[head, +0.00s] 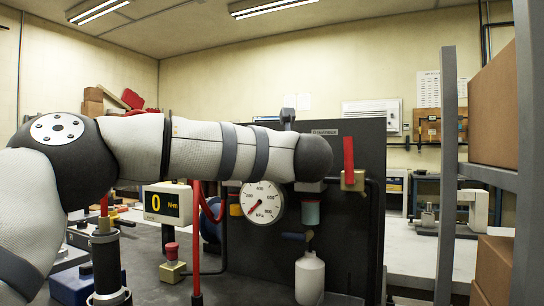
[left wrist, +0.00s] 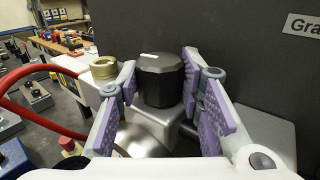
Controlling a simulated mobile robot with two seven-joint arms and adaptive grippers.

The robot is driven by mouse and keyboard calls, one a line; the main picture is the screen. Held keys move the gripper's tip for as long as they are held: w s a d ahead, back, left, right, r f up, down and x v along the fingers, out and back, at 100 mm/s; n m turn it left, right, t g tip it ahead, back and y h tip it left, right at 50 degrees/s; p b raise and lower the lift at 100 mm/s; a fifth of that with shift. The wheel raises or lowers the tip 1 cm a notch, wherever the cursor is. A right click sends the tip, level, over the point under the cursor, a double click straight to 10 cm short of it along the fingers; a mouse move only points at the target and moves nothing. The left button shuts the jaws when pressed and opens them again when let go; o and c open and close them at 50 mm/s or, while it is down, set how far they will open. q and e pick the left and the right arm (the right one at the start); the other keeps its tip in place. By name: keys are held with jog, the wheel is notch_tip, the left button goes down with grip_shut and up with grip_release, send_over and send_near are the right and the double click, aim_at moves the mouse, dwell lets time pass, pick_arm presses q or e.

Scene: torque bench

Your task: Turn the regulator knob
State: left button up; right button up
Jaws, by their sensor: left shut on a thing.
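The regulator knob (left wrist: 161,82) is black, faceted and upright on a grey metal body in the left wrist view. My left gripper (left wrist: 160,76), with purple-padded fingers, is shut on it, one finger on each side. In the head view my left arm stretches across the panel and hides the knob and the fingers. Below the arm, a round white kPa gauge (head: 263,203) has its red needle pointing to the lower left. My right gripper is not in view.
A dark panel (head: 355,220) stands on the bench. A digital display (head: 168,204) reads 0 N·m. A red-handled valve (head: 351,168) sits right of my arm, and a white bottle (head: 309,278) hangs below. A red hose (left wrist: 28,105) curves at left. A shelf post (head: 447,170) stands at right.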

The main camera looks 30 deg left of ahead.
pick_arm(q)
jog(key=shift+w+d+n+g+y, duration=0.1)
jog(key=shift+n+g+y, duration=0.9)
jog(key=shift+g+y, duration=0.1)
jog(key=o, duration=1.2)
jog(key=shift+c, duration=0.2)
jog(key=v, duration=1.2)
jog(key=shift+w, duration=0.1)
